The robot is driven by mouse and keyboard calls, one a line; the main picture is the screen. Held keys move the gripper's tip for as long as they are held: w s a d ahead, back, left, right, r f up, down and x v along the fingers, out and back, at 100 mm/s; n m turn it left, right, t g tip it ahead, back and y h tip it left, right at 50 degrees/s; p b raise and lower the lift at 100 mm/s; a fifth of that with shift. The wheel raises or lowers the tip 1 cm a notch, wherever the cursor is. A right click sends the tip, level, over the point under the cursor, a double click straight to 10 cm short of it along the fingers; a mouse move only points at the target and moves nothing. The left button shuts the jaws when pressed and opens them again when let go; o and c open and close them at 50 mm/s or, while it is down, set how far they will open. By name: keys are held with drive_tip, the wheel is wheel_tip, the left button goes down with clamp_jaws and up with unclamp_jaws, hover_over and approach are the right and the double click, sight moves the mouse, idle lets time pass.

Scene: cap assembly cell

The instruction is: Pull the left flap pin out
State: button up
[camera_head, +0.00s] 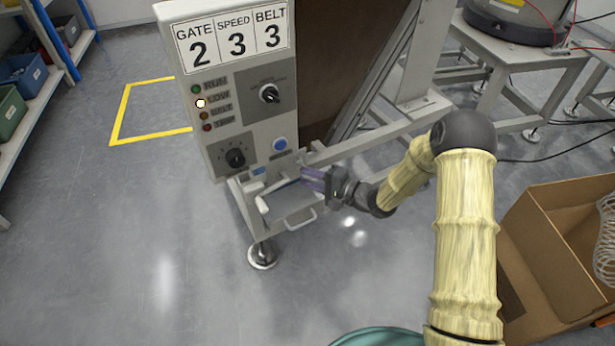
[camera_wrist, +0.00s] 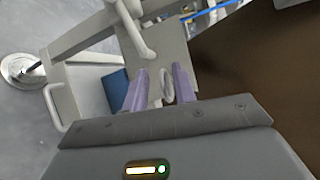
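My gripper (camera_head: 306,179) has purple fingers and reaches in from the right, below the control box, at the front of the machine. In the wrist view its two fingers (camera_wrist: 158,88) stand apart. A small pale ring (camera_wrist: 167,88) shows between them, nearer the right finger. It looks like the pull ring of a flap pin, but its shaft is hidden. I cannot tell whether the ring touches a finger. Beyond it is a light grey plate (camera_wrist: 165,45). In the head view the fingers cover this spot, and no pin is clear there.
A control box (camera_head: 235,90) stands above the gripper. A white lever (camera_head: 262,205) and a loop handle (camera_head: 301,219) are close by to the left and below; the lever also shows in the wrist view (camera_wrist: 137,32). A cardboard box (camera_head: 525,255) is at right. Floor in front is clear.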

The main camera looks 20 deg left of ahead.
drive_tip(key=p+v, duration=0.5)
drive_tip(key=v, duration=1.1)
drive_tip(key=shift+d, duration=0.25)
